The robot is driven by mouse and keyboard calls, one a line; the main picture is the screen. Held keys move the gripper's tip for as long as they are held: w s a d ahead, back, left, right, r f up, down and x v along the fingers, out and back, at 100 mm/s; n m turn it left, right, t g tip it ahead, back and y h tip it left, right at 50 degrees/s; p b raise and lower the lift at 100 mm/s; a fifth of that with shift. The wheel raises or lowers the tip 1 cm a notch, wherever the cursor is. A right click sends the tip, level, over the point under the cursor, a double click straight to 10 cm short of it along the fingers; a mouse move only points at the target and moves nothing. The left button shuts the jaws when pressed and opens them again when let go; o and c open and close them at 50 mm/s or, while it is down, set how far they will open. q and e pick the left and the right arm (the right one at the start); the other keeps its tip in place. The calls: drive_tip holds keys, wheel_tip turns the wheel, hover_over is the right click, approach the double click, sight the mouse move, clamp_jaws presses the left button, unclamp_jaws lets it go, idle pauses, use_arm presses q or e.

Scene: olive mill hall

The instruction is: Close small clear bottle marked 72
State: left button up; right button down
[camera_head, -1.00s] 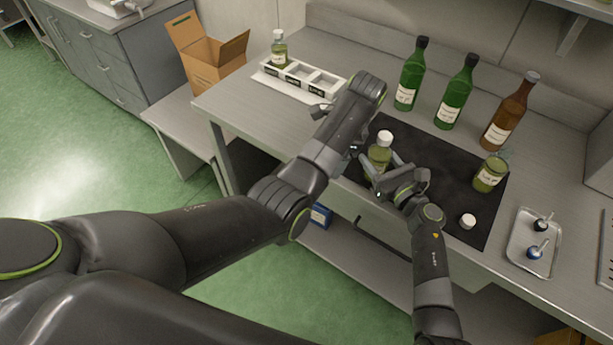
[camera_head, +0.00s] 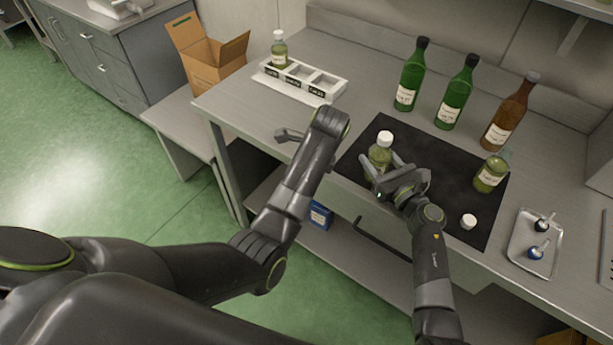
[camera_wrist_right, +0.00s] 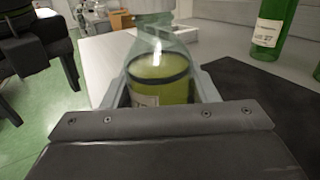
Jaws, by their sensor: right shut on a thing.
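A small clear bottle (camera_head: 381,156) with yellow-green oil and a white cap (camera_head: 385,137) on its top stands upright on the dark mat (camera_head: 437,160). A second small clear bottle (camera_head: 489,174) stands uncapped at the mat's right. I cannot read the number on either label.
A loose white cap (camera_head: 469,221) lies on the mat. Two green bottles (camera_head: 409,75) and a brown bottle (camera_head: 508,115) stand behind. A metal tray (camera_head: 518,262) is at right; a white rack (camera_head: 325,92) with a capped bottle (camera_head: 279,50) is at back left.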

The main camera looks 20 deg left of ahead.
drive_tip(key=c, duration=0.8)
unclamp_jaws()
drive_tip(key=shift+s+d+f, duration=0.15)
drive_tip(key=shift+s+f, duration=0.05)
drive_tip(key=shift+f, duration=0.75)
drive_tip(key=o, duration=0.3)
drive_tip(key=shift+w, duration=0.25)
drive_tip(key=shift+r, duration=0.15)
drive_tip(key=shift+s, duration=0.15)
drive_tip(key=shift+s+d+r, duration=0.1)
drive_tip(key=shift+s, duration=0.05)
drive_tip(key=b+v, duration=0.2)
drive_tip(key=v, duration=1.4)
drive_tip(key=shift+s+d+r, duration=0.1)
drive_tip(key=shift+s+d, duration=0.2)
